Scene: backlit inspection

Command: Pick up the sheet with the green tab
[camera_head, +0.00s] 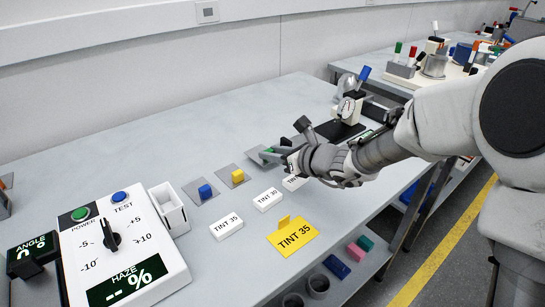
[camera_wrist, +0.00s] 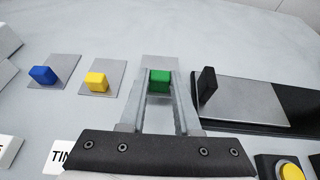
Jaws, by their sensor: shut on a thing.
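The sheet with the green tab is a small grey plate (camera_wrist: 160,62) with a green block (camera_wrist: 159,82) on it. My gripper (camera_wrist: 160,88) is shut on the green tab, with one finger on each side of it. In the head view the grey sheet (camera_head: 254,155) shows beyond my gripper (camera_head: 273,153), which hides much of it. I cannot tell whether the sheet touches the table or is just above it.
Sheets with a blue tab (camera_head: 205,190) and a yellow tab (camera_head: 237,175) lie to the left. A haze meter (camera_head: 120,250) stands front left. A black-based device (camera_wrist: 250,100) is close on the right.

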